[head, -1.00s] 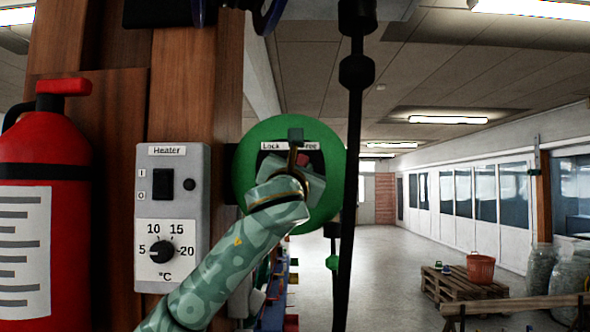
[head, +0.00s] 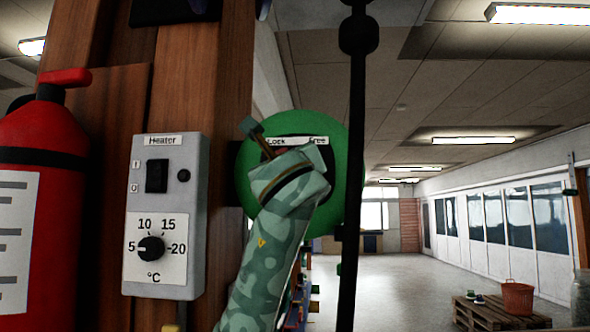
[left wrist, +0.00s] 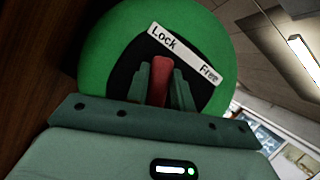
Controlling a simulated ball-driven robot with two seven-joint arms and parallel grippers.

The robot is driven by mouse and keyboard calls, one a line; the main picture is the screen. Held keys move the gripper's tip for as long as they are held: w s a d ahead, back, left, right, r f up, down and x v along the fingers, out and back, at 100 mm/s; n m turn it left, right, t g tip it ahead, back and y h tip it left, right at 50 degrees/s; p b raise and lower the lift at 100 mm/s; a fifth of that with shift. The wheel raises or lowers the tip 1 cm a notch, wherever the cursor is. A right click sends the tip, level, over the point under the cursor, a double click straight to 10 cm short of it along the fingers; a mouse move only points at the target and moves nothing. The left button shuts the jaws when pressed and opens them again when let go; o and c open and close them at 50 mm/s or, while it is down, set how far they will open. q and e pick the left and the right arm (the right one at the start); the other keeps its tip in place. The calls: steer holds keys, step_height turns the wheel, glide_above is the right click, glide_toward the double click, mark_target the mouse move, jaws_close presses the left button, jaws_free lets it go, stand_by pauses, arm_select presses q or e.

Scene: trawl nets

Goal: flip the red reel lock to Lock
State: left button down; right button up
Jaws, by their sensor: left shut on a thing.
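The green reel (head: 342,185) stands upright beside the wooden post. Its white label (head: 298,141) reads Lock at the left and Free at the right. In the left wrist view, the red reel lock (left wrist: 161,78) is a short red lever on the green reel (left wrist: 103,45). My left gripper (left wrist: 161,86) is shut on it, one finger on each side. The lever leans toward the Lock end of the label (left wrist: 185,53). My right gripper is not in view.
A grey heater box (head: 195,215) is on the wooden post (head: 225,80) left of my arm, with a red fire extinguisher (head: 80,230) further left. A black hanging line (head: 352,230) runs close to the reel's right. Open floor (head: 400,270) lies beyond.

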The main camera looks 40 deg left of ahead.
arm_select(q)
steer(key=shift+s+a+f+n+g, duration=0.15)
steer(key=shift+n+g, duration=0.25)
steer(key=shift+n, duration=0.5)
steer(key=shift+y, duration=0.3)
steer(key=c, duration=1.2)
jaws_free()
steer(key=b+v, duration=0.7)
steer(key=v, duration=0.9)
steer(key=shift+s, duration=0.1)
